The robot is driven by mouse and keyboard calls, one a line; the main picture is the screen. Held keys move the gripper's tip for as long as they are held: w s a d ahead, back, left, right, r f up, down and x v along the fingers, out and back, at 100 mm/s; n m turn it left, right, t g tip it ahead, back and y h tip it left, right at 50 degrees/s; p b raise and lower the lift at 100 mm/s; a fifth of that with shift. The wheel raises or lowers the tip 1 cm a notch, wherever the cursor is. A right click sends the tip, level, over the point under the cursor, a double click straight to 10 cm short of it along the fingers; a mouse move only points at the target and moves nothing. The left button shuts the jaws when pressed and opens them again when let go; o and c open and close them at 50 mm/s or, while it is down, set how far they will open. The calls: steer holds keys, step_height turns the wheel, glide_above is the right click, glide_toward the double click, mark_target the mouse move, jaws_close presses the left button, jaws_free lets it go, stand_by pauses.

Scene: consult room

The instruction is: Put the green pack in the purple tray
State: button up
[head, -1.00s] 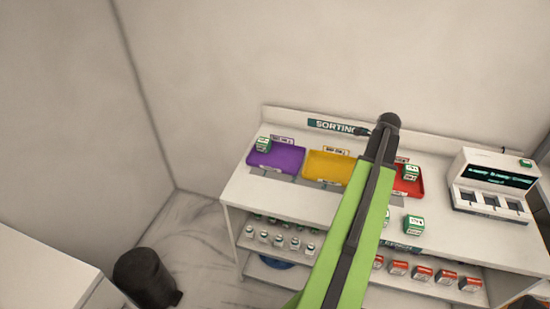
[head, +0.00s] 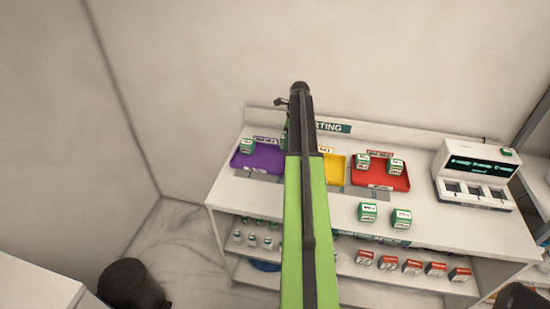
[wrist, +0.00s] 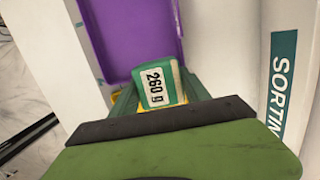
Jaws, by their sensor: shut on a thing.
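My gripper (wrist: 160,95) is shut on a green pack (wrist: 167,84) with a white label reading 260 g, seen in the wrist view. The purple tray (wrist: 130,30) lies just beyond the held pack in that view. In the head view the purple tray (head: 262,163) is at the left of the bench, and my arm passes to its right. One green-and-white pack (head: 247,147) sits in the tray's left part. My arm hides most of the gripper and the held pack in the head view.
A yellow tray (head: 335,166) is partly behind my arm. A red tray (head: 378,183) holds two green packs, and two more green packs (head: 368,212) stand on the bench in front. A white device (head: 474,175) stands at the right. A SORTING sign (head: 333,127) is at the back.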

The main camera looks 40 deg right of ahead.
steer(key=w, duration=0.1)
steer(key=w+a+f, duration=0.1)
steer(key=w+f+b, duration=0.1)
steer(key=shift+a+f, duration=0.2)
steer(key=shift+a, duration=0.05)
steer(key=shift+w+a, duration=0.2)
steer(key=shift+w, duration=0.05)
step_height(320, 180, down, 4)
steer(key=b, duration=0.4)
steer(key=shift+f+b, duration=0.2)
steer(key=shift+b, duration=0.1)
steer(key=shift+r, duration=0.25)
steer(key=shift+f, duration=0.2)
steer(key=o, duration=1.7)
steer(key=shift+c, duration=0.2)
steer(key=shift+r, duration=0.1)
